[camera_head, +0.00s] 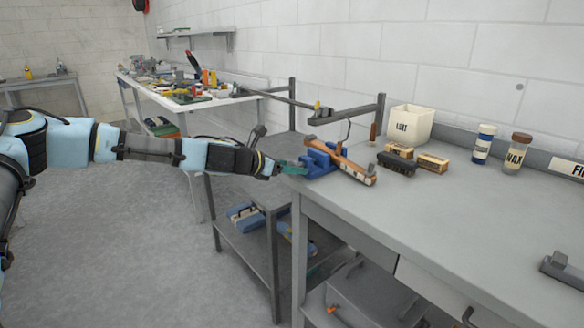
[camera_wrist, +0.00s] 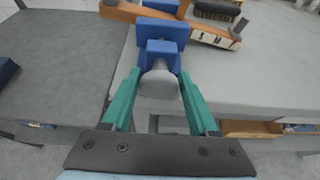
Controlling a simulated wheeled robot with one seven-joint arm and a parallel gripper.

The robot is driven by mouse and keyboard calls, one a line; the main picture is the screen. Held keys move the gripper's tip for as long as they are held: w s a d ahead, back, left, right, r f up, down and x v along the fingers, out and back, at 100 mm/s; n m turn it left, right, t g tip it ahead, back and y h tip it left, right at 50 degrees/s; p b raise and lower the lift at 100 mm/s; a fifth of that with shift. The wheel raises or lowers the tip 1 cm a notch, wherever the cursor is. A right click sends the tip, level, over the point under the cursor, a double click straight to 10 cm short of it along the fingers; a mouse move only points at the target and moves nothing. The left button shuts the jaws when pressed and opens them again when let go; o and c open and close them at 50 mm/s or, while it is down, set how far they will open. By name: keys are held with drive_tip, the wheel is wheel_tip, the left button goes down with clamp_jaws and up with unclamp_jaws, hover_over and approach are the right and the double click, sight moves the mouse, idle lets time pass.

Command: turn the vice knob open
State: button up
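A blue vice (camera_head: 318,160) sits at the near left corner of the grey workbench; it also shows in the wrist view (camera_wrist: 160,30). A long brown wooden tool (camera_head: 350,168) lies across its jaws. The round grey vice knob (camera_wrist: 158,83) faces my gripper. My gripper (camera_wrist: 160,74) reaches the vice from the left, and it also shows in the head view (camera_head: 292,167). Its two teal fingers stand apart on either side of the knob. I cannot clearly tell whether they touch it. The knob is hard to make out in the head view.
On the bench are a dark brush (camera_head: 397,163), small wooden blocks (camera_head: 432,162), a white LINT bin (camera_head: 410,125) and two jars (camera_head: 483,143). A metal frame (camera_head: 345,112) stands behind the vice. A lower shelf (camera_head: 250,247) holds blue items. The bench's front middle is clear.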

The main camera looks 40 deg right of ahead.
drive_tip(key=o, duration=0.3)
drive_tip(key=b+v, duration=0.2)
drive_tip(key=v, duration=0.8)
drive_tip(key=shift+a+r, duration=0.25)
drive_tip(key=shift+a, duration=0.1)
